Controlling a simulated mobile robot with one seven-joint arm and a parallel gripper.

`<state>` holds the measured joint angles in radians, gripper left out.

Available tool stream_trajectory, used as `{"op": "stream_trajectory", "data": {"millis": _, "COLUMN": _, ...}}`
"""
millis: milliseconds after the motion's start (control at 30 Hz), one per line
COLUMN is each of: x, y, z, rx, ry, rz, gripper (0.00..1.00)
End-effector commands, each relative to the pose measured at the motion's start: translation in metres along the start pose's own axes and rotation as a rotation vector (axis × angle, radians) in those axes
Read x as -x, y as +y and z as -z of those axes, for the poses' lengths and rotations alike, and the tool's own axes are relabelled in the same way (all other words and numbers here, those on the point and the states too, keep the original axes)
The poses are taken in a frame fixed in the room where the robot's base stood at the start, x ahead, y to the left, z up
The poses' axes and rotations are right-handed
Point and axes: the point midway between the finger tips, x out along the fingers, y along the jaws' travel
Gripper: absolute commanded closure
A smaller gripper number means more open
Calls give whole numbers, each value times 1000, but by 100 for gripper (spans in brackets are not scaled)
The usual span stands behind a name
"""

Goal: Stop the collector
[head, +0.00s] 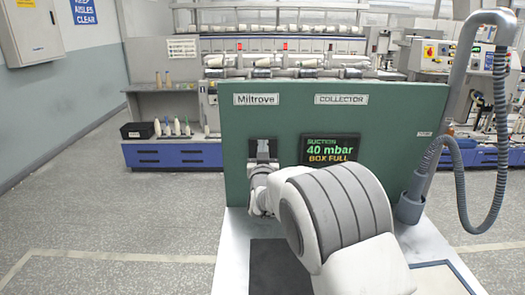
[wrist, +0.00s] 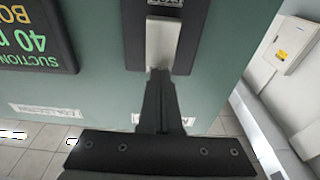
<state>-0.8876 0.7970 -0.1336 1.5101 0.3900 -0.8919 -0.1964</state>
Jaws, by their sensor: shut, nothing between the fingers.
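The green collector panel (head: 380,120) stands upright ahead, with a "Miltrove" label and a "COLLECTOR" label. Its display (head: 331,149) reads "SUCTION 40 mbar BOX FULL" and shows partly, upside down, in the wrist view (wrist: 35,35). A dark switch plate (head: 263,146) with a pale rocker (wrist: 163,42) sits left of the display. My gripper (wrist: 158,74) is shut and empty, its fingertips at the rocker's near end in the wrist view; I cannot tell whether they touch. In the head view my arm and wrist hide the lower plate.
A grey hose (head: 457,150) curves down into a holder at the panel's right side. A light worktop (head: 235,250) lies before the panel. Textile machines and a blue-drawered bench (head: 170,155) stand behind; a wall cabinet (head: 28,30) hangs at left.

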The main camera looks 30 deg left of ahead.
Motion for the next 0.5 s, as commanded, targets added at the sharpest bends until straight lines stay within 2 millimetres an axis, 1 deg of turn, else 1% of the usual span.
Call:
{"op": "stream_trajectory", "data": {"millis": 33, "x": 2, "y": 0, "z": -9, "rx": 0, "ry": 14, "rz": 0, "gripper": 100}}
{"op": "stream_trajectory", "data": {"millis": 500, "x": 8, "y": 0, "z": -19, "rx": 0, "ry": 151, "rz": 0, "gripper": 100}}
